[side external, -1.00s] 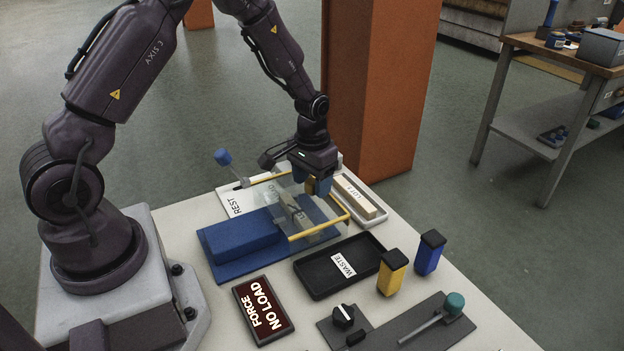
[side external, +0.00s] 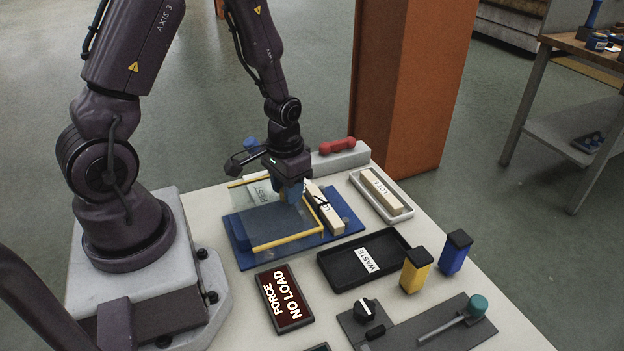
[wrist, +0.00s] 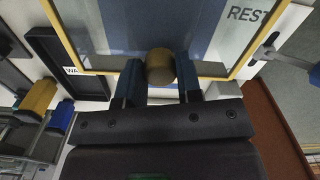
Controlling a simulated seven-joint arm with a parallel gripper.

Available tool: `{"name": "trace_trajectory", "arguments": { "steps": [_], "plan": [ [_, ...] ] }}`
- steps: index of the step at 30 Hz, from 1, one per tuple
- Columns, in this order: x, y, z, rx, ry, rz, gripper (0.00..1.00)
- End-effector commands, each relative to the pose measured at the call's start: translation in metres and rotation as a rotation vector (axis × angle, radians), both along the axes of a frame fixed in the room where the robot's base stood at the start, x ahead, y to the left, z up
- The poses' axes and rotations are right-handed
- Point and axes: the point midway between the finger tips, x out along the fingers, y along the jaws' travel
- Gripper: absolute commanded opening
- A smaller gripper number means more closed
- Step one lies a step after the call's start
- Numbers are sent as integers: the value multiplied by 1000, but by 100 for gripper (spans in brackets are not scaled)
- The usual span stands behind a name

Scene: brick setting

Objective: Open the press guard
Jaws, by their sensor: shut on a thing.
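The press guard (side external: 287,241) is a clear panel in a yellow frame. It sits over the left part of the blue press base (side external: 345,232), above the blue block. My gripper (side external: 291,193) is at the guard's right side, pointing down. In the wrist view my gripper (wrist: 160,88) is shut on the guard's round brass knob (wrist: 160,64), one blue finger on each side. The fingers hide the knob in the side view. A pale block (side external: 328,212) with a black part lies uncovered on the base, right of the guard.
A black WASTE tray (side external: 338,277) lies in front of the press. A white tray (side external: 407,214) with a pale bar stands to the right. Yellow (side external: 415,270) and blue (side external: 455,252) posts stand beyond the waste tray. The FORCE display (side external: 285,299) reads NO LOAD.

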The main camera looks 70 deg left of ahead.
Motion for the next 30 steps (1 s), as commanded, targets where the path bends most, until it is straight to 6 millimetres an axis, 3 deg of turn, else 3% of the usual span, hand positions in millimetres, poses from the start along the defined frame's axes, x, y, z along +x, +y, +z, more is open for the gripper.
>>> {"name": "trace_trajectory", "arguments": {
  "steps": [11, 12, 15, 25, 30],
  "plan": [
    [-7, 0, 0, 1, 1, 0, 0],
    [-7, 0, 0, 1, 1, 1, 37],
    [-7, 0, 0, 1, 1, 1, 58],
    [-6, 0, 3, 0, -1, 0, 58],
    [-6, 0, 21, 2, -5, 0, 58]
  ]
}}
